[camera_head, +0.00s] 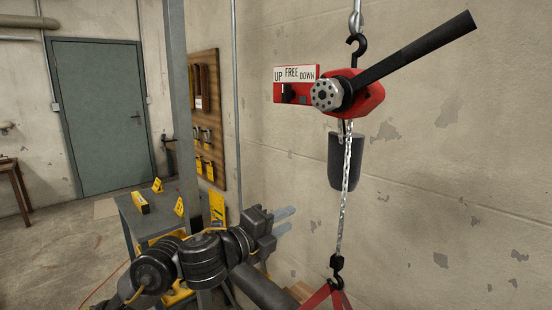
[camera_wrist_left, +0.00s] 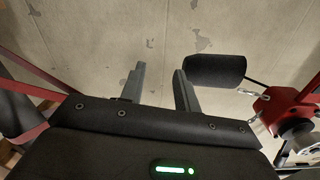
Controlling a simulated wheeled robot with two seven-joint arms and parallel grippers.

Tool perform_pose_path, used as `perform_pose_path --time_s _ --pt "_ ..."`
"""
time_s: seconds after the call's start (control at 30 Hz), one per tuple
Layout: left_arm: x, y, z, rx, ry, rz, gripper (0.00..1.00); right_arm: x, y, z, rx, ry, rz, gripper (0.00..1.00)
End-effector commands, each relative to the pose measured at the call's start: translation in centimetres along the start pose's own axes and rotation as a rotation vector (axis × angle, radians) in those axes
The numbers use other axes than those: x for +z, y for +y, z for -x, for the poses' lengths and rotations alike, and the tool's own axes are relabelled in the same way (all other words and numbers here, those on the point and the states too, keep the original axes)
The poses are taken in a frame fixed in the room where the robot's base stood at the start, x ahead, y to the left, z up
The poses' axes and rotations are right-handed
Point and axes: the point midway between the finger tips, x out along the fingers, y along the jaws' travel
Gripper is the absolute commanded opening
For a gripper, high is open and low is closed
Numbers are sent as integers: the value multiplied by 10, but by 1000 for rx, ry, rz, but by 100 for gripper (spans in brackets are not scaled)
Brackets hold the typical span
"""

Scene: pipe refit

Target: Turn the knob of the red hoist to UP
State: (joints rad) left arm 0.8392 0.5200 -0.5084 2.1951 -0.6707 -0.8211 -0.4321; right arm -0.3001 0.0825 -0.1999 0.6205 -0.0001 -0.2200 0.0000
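The red hoist (camera_head: 368,92) hangs from a hook at the upper right in the head view, with a long black lever pointing up and right. Its label plate (camera_head: 297,74) reads UP, FREE, DOWN. A small dark knob (camera_head: 288,93) sits under the plate, left of the round silver wheel (camera_head: 327,94); its pointing is too small to tell. My left gripper (camera_head: 284,220) is below and left of the hoist, apart from it. In the left wrist view its two fingers (camera_wrist_left: 160,88) are apart with nothing between them. The hoist (camera_wrist_left: 285,108) shows at the right there. My right gripper is not in view.
A black cylinder (camera_head: 342,160) hangs under the hoist beside the chain (camera_head: 346,190). The chain ends in a lower hook (camera_head: 337,265) with red straps (camera_head: 327,295). A grey cart (camera_head: 140,225) with yellow tags stands left. The wall is close behind.

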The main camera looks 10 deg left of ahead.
Motion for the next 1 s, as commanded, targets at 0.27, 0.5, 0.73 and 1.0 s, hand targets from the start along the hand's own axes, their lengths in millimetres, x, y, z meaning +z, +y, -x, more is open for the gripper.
perform_pose_path --time_s 0.27,0.5,0.73,1.0 --pt "16 -136 23 -107 74 -649 32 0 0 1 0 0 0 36" --pt "39 -218 70 -88 48 -1103 32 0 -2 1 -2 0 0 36" --pt "56 -260 108 -40 5 -1333 32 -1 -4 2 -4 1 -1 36" --pt "62 -270 121 -18 -8 -1395 32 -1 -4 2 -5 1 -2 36"
